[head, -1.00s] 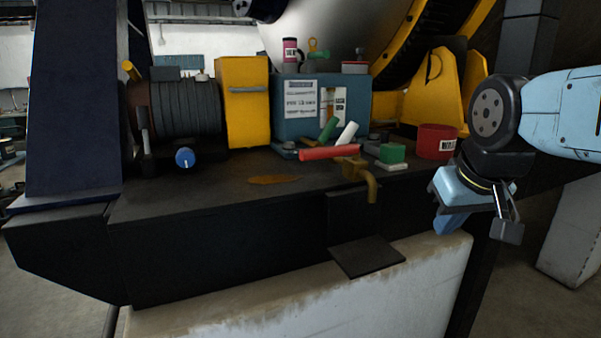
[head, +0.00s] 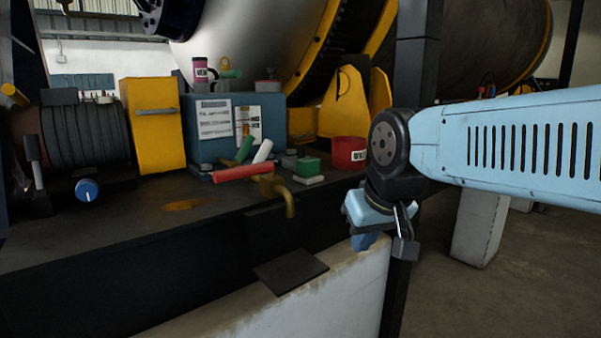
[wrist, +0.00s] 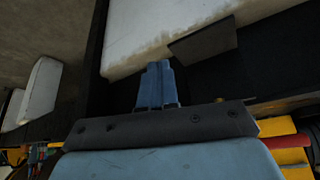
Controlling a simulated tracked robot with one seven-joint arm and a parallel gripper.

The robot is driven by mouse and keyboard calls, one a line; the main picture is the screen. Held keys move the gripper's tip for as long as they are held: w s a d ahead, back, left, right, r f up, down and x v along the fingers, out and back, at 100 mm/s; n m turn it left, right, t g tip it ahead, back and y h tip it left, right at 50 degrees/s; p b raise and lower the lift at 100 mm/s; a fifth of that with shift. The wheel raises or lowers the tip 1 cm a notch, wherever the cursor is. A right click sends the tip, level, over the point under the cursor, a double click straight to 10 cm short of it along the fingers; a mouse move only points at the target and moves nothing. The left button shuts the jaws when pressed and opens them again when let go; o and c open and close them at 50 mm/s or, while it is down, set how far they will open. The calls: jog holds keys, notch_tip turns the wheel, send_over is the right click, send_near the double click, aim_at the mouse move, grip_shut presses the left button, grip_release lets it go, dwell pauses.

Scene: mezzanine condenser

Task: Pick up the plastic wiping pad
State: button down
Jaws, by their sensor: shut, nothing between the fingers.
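A small green block (head: 306,167) on a pale white base lies on the dark bench top near its front edge, left of the red tin. It looks like the wiping pad, but I cannot tell for sure. My gripper (head: 364,242) hangs to the right of the bench and lower than the block, clear of it. In the wrist view the blue fingers of my gripper (wrist: 158,66) are together with nothing between them. The green block cannot be made out in the wrist view.
A red tin (head: 348,153), a red cylinder (head: 243,172) and a brass hook-like fitting (head: 288,200) are close to the block. A blue box (head: 228,110) stands behind. A dark flat plate (head: 290,270) juts out below the bench front.

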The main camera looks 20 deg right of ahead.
aim_at(309, 159)
jog(key=c, duration=1.8)
grip_release()
jog(key=shift+c, duration=0.2)
jog(key=shift+o, duration=0.7)
jog(key=shift+w+r, duration=0.1)
jog(key=o, duration=0.9)
jog(key=w+r+n, duration=0.1)
jog(key=w+r, duration=0.8)
jog(key=w, duration=0.2)
jog(key=shift+w+r+n+g+y, duration=0.2)
jog(key=shift+r+n+g+y, duration=0.1)
jog(key=shift+n+g, duration=0.1)
jog(key=o, duration=0.7)
jog(key=w+r+n, duration=0.1)
jog(key=w+r, duration=0.1)
jog(key=w, duration=0.2)
jog(key=w+r, duration=0.2)
jog(key=w, duration=0.3)
jog(key=w+d+r+n+y, duration=0.1)
jog(key=w+r, duration=0.1)
jog(key=w, duration=0.3)
jog(key=shift+d+r+n+g, duration=0.1)
jog(key=shift+r+n+g, duration=0.2)
jog(key=x, duration=0.9)
jog(key=shift+w+r, duration=0.1)
jog(key=shift+w, duration=0.15)
jog(key=shift+x, duration=2.45)
